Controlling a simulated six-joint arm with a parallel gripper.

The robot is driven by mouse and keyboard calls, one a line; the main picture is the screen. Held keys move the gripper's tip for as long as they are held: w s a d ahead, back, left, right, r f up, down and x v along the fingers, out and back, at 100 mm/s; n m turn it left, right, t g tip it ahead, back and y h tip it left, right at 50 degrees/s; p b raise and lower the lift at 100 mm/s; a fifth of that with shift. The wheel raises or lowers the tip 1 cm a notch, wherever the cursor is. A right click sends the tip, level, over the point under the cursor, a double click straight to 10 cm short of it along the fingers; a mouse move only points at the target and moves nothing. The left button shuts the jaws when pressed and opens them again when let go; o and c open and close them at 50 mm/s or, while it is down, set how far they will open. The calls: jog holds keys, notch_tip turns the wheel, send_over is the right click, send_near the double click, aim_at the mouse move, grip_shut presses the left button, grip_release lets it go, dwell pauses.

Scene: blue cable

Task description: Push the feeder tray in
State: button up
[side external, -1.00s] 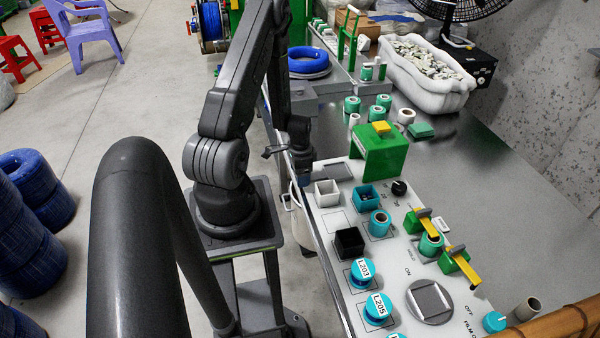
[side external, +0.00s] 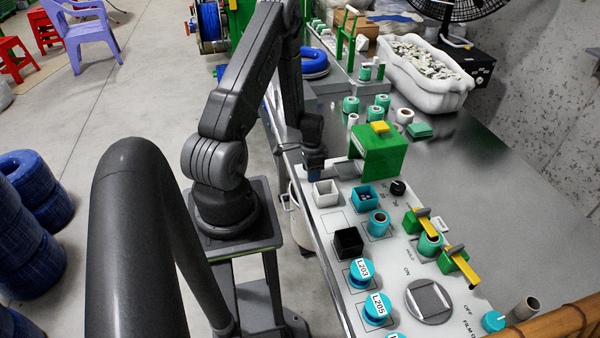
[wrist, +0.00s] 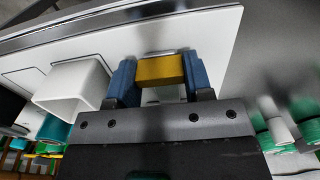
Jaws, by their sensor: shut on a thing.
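My gripper (side external: 315,175) is low over the far left part of the white panel, just beyond the white square cup (side external: 326,193) and left of the green housing (side external: 379,155). In the wrist view my gripper (wrist: 161,75) has its two blue fingers closed on either side of a yellow block (wrist: 161,69). Whether this block is part of the feeder tray, I cannot tell. A grey rectangular area (side external: 347,171) lies on the panel between my gripper and the green housing. No other clear tray shows, and my gripper hides part of this area.
The white cup also shows close by in the wrist view (wrist: 76,88). A teal cup (side external: 364,197), a black cup (side external: 348,242) and a dark knob (side external: 398,188) stand on the panel. Rolls of tape (side external: 376,112) stand behind. The metal table at right is clear.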

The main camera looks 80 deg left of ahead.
aim_at(338, 171)
jog(key=w, duration=0.9)
jog(key=shift+w, duration=0.2)
jog(key=o, duration=1.3)
notch_tip(338, 171, up, 14)
jog(key=shift+f, duration=0.1)
